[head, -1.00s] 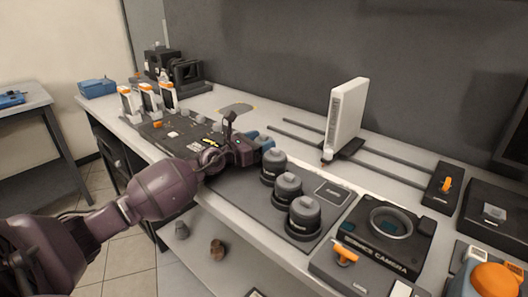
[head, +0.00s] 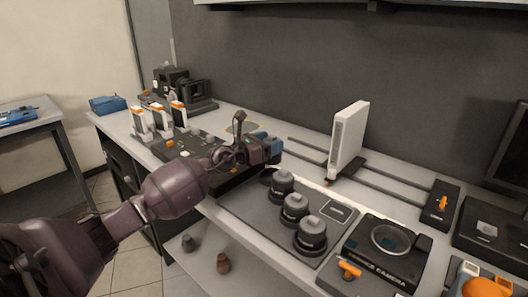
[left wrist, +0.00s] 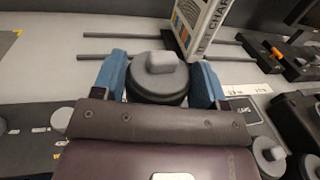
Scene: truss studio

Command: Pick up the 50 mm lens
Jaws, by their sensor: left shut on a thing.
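My left gripper (head: 268,152) has blue fingers and is shut on a dark lens with a grey knob-like top (left wrist: 160,78), seen between the fingers in the left wrist view. In the head view the gripper hides most of this lens, and it is above the back left end of the lens mat (head: 252,203). Its label is not readable, so I cannot tell its focal length. Three similar lenses (head: 294,208) stand upright in a row on the mat, to the right of the gripper. My right gripper is not in view.
A white upright box (head: 347,138) stands by dark rails behind the mat. A black camera plate (head: 388,250) lies to the right. Several orange-and-white items (head: 160,119) stand at the left. A dark round spot (head: 267,175) shows on the mat below the gripper.

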